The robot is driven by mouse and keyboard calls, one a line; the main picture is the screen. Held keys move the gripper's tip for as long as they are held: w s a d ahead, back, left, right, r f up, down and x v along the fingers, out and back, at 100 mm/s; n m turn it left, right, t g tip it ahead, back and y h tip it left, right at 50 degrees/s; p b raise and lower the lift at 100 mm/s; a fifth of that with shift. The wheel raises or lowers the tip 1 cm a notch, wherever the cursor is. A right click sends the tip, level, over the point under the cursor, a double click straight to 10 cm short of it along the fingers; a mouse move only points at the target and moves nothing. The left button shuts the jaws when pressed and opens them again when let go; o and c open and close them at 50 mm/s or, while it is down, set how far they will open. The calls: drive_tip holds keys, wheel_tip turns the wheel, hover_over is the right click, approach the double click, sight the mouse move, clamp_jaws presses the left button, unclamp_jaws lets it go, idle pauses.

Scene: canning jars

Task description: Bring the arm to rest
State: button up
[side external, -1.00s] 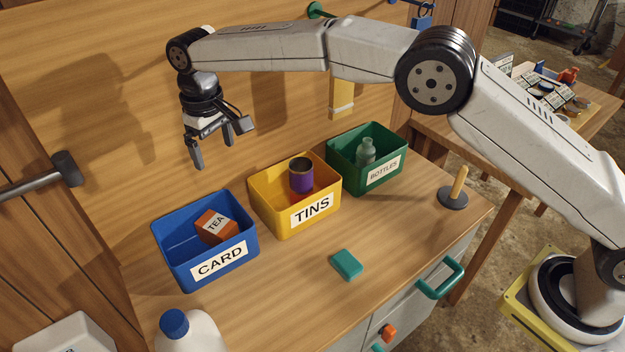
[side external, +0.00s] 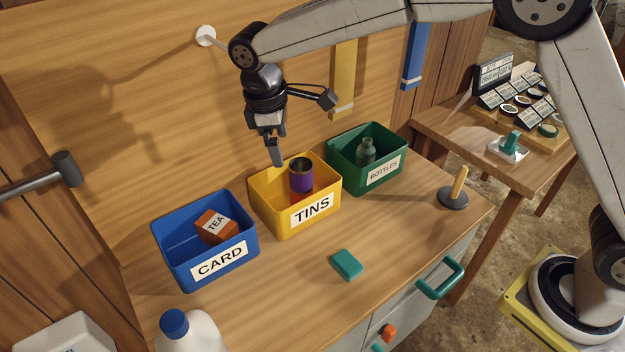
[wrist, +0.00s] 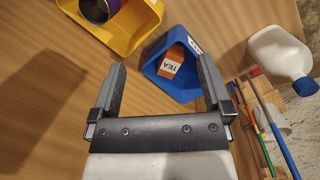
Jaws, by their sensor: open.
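My gripper (side external: 275,150) hangs over the back of the yellow TINS bin (side external: 262,211) in the side view. In the wrist view, my gripper (wrist: 160,85) has its two fingers wide apart with nothing between them. A purple tin (side external: 301,178) stands in the yellow bin. An orange TEA box (side external: 215,226) lies in the blue CARD bin (side external: 175,265); it also shows in the wrist view (wrist: 171,62). A grey-green bottle (side external: 366,152) stands in the green BOTTLES bin (side external: 340,165).
A teal block (side external: 347,264) lies on the bench front. A wooden-handled stand (side external: 454,195) is at the right. A white jug with a blue cap (side external: 190,332) stands at the near left. A hammer-like handle (side external: 50,178) juts in from the left.

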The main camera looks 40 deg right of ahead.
drive_tip(key=s+d+f+m+t+y, duration=0.1)
drive_tip(key=s+d+f+m, duration=0.2)
drive_tip(key=s+d, duration=0.6)
drive_tip(key=s+d+f+m+t, duration=0.1)
drive_tip(key=s+d+f+m, duration=0.3)
drive_tip(key=s+d+m, duration=0.3)
drive_tip(key=s+d, duration=0.3)
drive_tip(key=s, duration=0.1)
drive_tip(key=shift+d+f+t+y, duration=0.2)
drive_tip(key=shift+t+y, duration=0.1)
drive_tip(key=shift+y, duration=0.1)
idle(0.8)
